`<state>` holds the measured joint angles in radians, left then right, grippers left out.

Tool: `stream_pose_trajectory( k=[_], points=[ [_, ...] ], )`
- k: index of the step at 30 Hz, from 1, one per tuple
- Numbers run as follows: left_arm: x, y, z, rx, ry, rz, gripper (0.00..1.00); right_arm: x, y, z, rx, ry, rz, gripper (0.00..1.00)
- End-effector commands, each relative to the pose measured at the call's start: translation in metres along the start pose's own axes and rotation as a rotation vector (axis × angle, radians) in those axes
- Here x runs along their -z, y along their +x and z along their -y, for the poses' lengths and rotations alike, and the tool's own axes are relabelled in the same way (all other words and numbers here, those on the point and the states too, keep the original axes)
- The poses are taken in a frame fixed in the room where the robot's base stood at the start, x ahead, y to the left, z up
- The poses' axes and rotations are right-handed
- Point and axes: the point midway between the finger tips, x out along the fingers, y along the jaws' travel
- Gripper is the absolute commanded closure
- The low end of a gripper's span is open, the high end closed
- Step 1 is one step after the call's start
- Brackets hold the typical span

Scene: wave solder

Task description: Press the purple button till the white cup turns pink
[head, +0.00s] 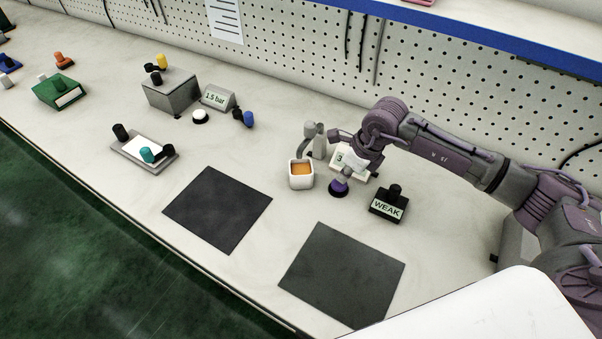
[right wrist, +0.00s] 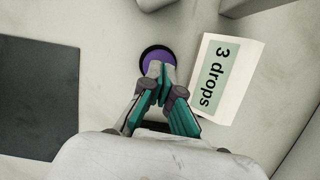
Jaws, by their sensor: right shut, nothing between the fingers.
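The white cup (head: 301,180) stands upright under a small grey spout (head: 318,142) and holds orange liquid. The purple button (head: 338,189), round with a dark rim, is on the bench just right of the cup. It also shows in the right wrist view (right wrist: 152,56), partly covered by the fingertips. My right gripper (head: 343,174) is shut and empty, pointing down at the button. Its tips (right wrist: 159,72) overlap the button's lower part in the right wrist view; I cannot tell whether they touch it. My left gripper is not in view.
A "3 drops" sign (right wrist: 228,82) stands close beside the button. A black "WEAK" block (head: 389,205) is to its right. Two dark mats (head: 217,210) (head: 341,275) lie in front. A grey box (head: 170,91) and a "1.5 bar" sign (head: 218,98) stand left.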

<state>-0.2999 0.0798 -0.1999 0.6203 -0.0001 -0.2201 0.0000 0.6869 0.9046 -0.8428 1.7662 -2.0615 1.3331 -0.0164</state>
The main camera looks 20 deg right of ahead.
Motion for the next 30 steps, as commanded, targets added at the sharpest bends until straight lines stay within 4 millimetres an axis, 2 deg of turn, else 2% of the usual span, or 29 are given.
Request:
stream_pose_trajectory(
  k=[17, 30],
  points=[
    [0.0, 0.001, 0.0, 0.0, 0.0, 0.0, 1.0, 0.0, 0.001, 0.0, 0.0, 0.0, 0.0, 1.0],
    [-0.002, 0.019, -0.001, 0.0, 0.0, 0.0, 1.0, 0.006, 0.02, 0.0, 0.0, 0.0, 0.0, 1.0]
  ],
)
